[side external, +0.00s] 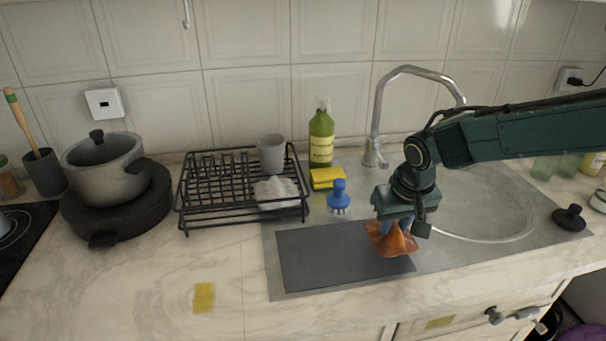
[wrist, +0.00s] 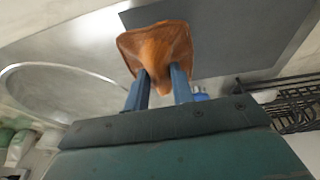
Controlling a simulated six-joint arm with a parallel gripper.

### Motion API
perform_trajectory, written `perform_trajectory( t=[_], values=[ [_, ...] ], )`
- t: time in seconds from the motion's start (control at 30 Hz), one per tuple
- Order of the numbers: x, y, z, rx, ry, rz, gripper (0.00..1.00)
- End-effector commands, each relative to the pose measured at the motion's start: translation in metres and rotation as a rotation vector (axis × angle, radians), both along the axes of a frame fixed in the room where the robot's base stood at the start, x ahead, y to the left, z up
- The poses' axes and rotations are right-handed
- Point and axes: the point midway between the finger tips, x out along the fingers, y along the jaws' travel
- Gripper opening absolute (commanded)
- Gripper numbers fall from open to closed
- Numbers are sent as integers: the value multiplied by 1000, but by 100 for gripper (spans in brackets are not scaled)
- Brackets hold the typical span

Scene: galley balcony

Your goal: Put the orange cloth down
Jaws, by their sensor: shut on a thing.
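The orange cloth (side external: 391,241) hangs bunched from my gripper (side external: 398,222) over the right end of a dark grey mat (side external: 325,258) in the side view. In the wrist view the cloth (wrist: 158,45) is pinched between the two blue fingers of my gripper (wrist: 159,80), with its edges spread out beyond the fingertips. I cannot tell whether its lowest edge touches the mat. My gripper points down, and the fingers are mostly hidden by the cloth in the side view.
A blue brush (side external: 339,197) and a yellow sponge (side external: 327,178) lie left of my gripper, by a green bottle (side external: 321,137). A black dish rack (side external: 190,208) stands further left. The sink (side external: 480,215) and faucet (side external: 376,125) are beside my arm. The mat's left part is clear.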

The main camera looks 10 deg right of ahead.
Motion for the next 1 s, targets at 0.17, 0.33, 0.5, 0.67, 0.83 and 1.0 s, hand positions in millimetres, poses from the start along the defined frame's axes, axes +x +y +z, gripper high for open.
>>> perform_trajectory(
  t=[0.17,0.33,0.5,0.67,0.83,1.0],
  values=[
    [0,0,-2,0,0,0,0],
    [0,0,-12,-1,1,1,0],
    [0,0,-32,-2,3,0,0],
    [0,0,-43,0,1,1,0],
    [0,0,-44,1,0,0,0],
    [0,0,-45,0,0,1,0]
  ],
)
